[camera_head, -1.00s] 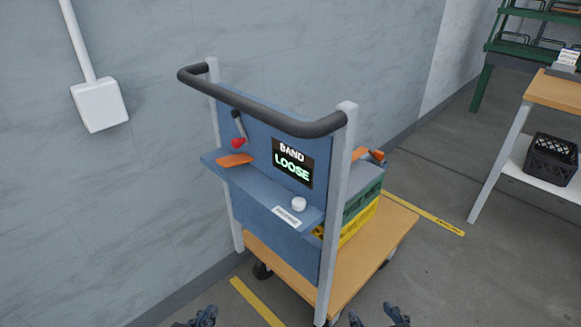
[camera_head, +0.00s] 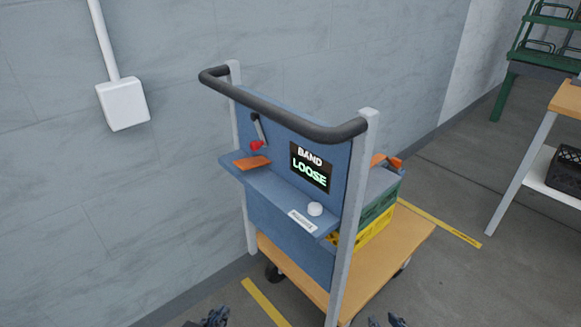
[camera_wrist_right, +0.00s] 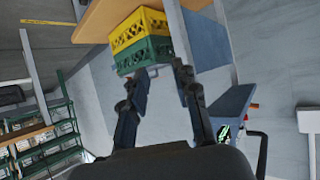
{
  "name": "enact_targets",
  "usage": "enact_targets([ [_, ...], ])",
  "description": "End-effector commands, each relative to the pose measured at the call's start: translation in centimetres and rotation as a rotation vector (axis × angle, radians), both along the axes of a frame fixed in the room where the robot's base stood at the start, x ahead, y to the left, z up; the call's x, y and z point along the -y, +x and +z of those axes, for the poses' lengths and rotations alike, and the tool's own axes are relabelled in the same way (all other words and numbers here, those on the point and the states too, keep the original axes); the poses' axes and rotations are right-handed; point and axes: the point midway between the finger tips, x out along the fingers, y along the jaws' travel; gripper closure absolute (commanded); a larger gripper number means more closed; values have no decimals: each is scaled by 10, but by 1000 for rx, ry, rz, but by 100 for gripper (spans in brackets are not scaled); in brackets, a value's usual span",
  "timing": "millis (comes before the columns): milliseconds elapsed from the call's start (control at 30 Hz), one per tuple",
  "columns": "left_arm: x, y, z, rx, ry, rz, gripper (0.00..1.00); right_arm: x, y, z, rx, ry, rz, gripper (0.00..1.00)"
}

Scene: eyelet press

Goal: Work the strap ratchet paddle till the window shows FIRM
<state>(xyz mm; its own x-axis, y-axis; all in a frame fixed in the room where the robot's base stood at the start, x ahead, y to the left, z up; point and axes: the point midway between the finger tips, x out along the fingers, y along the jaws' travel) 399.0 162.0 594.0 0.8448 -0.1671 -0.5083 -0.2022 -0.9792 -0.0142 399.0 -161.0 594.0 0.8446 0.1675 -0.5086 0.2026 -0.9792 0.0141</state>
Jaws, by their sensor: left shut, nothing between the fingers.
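The blue panel on the cart carries a dark window (camera_head: 310,168) that reads BAND LOOSE. A small lever with a red knob (camera_head: 257,146) is on the panel left of the window. An orange strap piece (camera_head: 252,162) lies on the blue shelf (camera_head: 270,188) below it. I cannot tell which part is the paddle. My left gripper (camera_head: 213,318) is shut and empty at the bottom edge, apart from the cart. My right gripper (camera_head: 388,321) is low at the bottom, right of the cart post; the right wrist view shows its fingers apart and empty (camera_wrist_right: 161,75).
A white round knob (camera_head: 315,208) and a label (camera_head: 301,221) are on the shelf. The cart has a dark push handle (camera_head: 290,117), grey posts and green and yellow crates (camera_head: 375,225). A wall is behind it. A table (camera_head: 565,100) stands right, with open floor between.

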Motion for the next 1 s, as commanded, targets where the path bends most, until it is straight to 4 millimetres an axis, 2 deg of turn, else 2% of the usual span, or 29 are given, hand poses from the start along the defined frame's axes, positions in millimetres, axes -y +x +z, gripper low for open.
enact_targets([
  [33, 0, 0, 0, 0, 0, 0, 100, 0, 0, 0, 0, 0, 0, 87],
  [100, 0, 0, 0, 0, 0, 0, 100, 0, 0, 0, 1, 0, 0, 100],
  [1000, 0, 0, 0, 1, 0, 0, 100, 0, 0, 0, 1, 0, 0, 100],
])
